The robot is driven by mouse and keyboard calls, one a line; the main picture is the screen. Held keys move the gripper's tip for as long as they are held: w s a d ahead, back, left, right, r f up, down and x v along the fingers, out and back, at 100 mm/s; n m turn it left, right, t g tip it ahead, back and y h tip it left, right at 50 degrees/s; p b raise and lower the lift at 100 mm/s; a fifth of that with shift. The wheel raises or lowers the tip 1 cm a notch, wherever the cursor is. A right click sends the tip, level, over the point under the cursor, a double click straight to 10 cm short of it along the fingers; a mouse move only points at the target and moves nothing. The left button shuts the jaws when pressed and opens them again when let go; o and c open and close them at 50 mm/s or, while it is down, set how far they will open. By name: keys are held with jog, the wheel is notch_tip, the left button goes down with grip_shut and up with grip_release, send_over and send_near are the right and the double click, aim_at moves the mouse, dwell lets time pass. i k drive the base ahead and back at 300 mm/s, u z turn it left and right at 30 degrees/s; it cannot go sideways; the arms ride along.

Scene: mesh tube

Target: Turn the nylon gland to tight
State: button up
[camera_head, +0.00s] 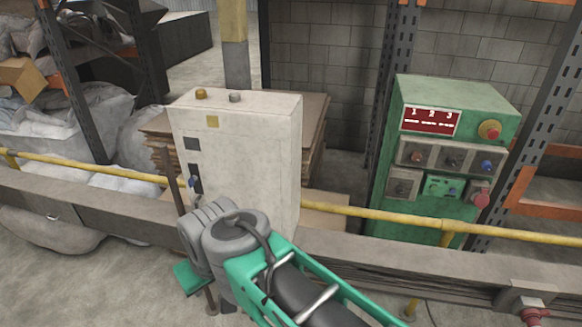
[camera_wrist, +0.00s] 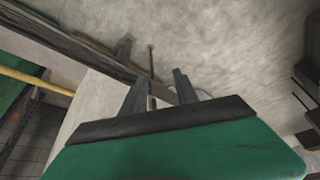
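I cannot make out the nylon gland for certain in either view. A small blue part (camera_head: 191,183) shows at the left edge of the white cabinet (camera_head: 245,155), with a small pale part just below it. My gripper (camera_wrist: 161,80) shows in the wrist view with its two grey fingers apart. A small pale and dark piece (camera_wrist: 151,103) shows between the fingers near their base; I cannot tell whether it is touched. In the head view my wrist stands low in front of the cabinet and the fingertips are hidden.
A thin brown post (camera_head: 172,180) stands left of the cabinet. A yellow rail (camera_head: 375,214) and a grey beam (camera_head: 110,208) run across the front. A green control box (camera_head: 440,150) stands at the right. White sacks (camera_head: 75,120) lie at the left.

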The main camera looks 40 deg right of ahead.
aim_at(235, 96)
jog(key=z, duration=0.4)
jog(key=k, duration=0.45)
jog(key=z, duration=2.05)
jog(key=i, duration=1.7)
jog(key=u, duration=2.6)
jog(key=i, duration=0.5)
jog(key=k, duration=0.45)
